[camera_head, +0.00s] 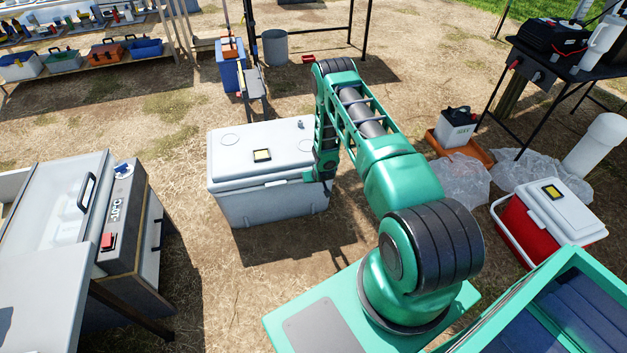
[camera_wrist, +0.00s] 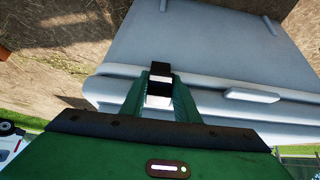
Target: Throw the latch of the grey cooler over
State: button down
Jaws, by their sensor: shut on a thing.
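The grey cooler (camera_head: 262,207) stands on the ground left of my arm, with its lid shut. It also fills the upper right of the wrist view (camera_wrist: 200,45). My gripper (camera_head: 322,183) is at the right end of the cooler's front, at lid-rim height. A second pale latch (camera_wrist: 252,95) lies farther along the rim, free of the gripper.
A freezer box (camera_head: 125,215) with a red switch stands at the left. A red cooler with white lid (camera_head: 560,207) and plastic sheeting (camera_head: 460,180) lie at the right. A dark table (camera_head: 575,65) is at the upper right. Bare ground lies in front of the grey cooler.

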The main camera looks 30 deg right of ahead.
jog(key=shift+d, duration=0.35)
jog(key=c, duration=1.4)
grip_release()
jog(key=shift+o, duration=0.2)
jog(key=shift+a, duration=0.15)
jog(key=v, duration=1)
jog(key=shift+s+r, duration=0.2)
jog(key=shift+r, duration=0.05)
